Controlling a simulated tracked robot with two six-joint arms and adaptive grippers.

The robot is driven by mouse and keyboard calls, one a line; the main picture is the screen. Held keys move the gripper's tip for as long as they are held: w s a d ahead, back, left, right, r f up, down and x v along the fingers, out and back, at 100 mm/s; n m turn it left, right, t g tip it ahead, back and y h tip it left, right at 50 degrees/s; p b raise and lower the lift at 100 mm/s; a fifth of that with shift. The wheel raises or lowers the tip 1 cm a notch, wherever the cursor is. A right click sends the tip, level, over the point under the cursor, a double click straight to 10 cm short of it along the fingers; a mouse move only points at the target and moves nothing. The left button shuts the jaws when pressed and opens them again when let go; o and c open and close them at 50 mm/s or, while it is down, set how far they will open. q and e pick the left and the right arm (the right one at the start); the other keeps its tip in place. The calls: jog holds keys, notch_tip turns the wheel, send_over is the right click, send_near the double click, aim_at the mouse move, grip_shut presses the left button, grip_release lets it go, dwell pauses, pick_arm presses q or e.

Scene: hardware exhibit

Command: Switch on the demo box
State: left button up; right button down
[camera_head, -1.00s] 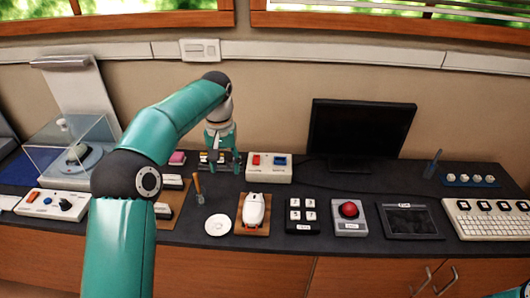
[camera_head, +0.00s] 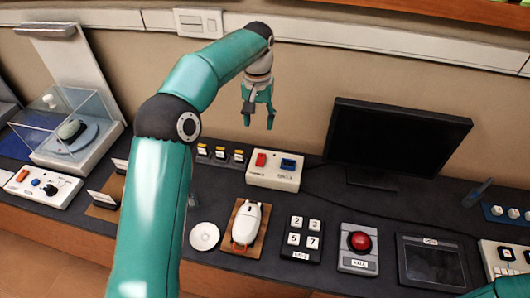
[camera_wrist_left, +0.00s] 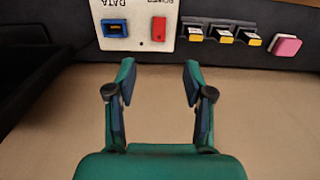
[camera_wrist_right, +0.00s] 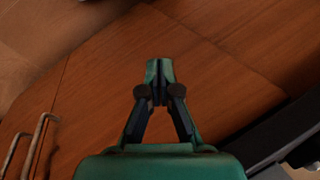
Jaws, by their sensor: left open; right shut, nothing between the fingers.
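The demo box (camera_head: 273,171) is a white box on the dark counter, with a red rocker switch (camera_head: 261,159) and a blue port. In the left wrist view the box (camera_wrist_left: 138,44) shows at the top, with its blue port marked DATA and the red switch (camera_wrist_left: 159,29). My left gripper (camera_head: 259,122) is open and empty. It hangs above and behind the box in the head view, apart from it. Its spread fingers (camera_wrist_left: 158,70) frame bare wall in the wrist view. My right gripper (camera_wrist_right: 160,66) is shut and empty in front of the wooden cabinet.
A monitor (camera_head: 397,138) stands to the right. A clear case (camera_head: 62,125) is at far left.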

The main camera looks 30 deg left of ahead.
aim_at(260, 162)
pick_arm(q)
notch_tip(260, 162, down, 16)
jog(key=shift+d+f+p, duration=0.1)
jog(key=shift+f+p, duration=0.05)
jog(key=shift+p, duration=0.6)
jog(key=shift+c, duration=0.2)
